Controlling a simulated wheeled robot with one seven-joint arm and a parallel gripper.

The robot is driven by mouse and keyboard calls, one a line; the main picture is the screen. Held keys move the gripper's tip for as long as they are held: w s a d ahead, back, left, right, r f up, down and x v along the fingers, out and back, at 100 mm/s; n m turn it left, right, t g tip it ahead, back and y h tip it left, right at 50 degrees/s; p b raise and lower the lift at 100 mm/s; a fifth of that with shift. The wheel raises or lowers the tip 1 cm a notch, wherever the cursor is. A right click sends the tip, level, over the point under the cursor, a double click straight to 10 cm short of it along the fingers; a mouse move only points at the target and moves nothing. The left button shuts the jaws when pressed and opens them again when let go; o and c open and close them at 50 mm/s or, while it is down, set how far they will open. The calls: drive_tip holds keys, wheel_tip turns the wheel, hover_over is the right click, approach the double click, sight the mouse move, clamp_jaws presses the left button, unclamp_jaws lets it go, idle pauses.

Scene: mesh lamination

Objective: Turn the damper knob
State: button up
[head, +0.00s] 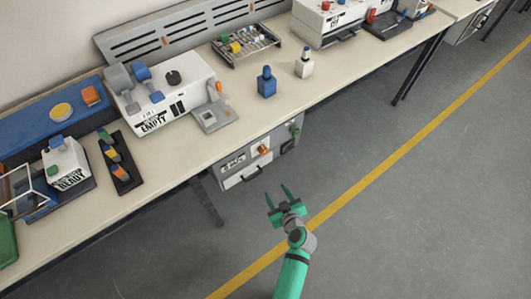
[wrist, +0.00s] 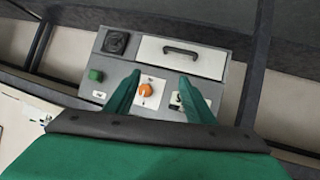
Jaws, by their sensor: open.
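A grey under-bench unit (head: 222,182) carries an orange knob (head: 263,149) on a white plate and a green knob (head: 295,130). I cannot read which is the damper knob. A small dark control on a white plate (wrist: 176,100) is partly hidden by the right finger. My gripper (head: 277,194) is open and empty, in front of the unit and apart from it.
The unit has a white drawer with a dark handle (wrist: 181,50) and a round black fitting (wrist: 116,42). The bench top (head: 250,118) above holds a white machine (head: 165,95), a blue bottle (head: 266,84) and a white bottle (head: 304,64). The grey floor (head: 400,220) in front is clear.

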sight(265, 152)
drive_tip(key=w+r+n+y, duration=0.3)
drive_tip(key=w+r, duration=0.2)
drive_tip(key=w, duration=0.4)
drive_tip(key=x, duration=1)
drive_tip(key=shift+w+d+r, duration=0.1)
drive_tip(key=shift+w+d, duration=0.05)
drive_tip(key=shift+w, duration=0.55)
drive_tip(key=c, duration=1.1)
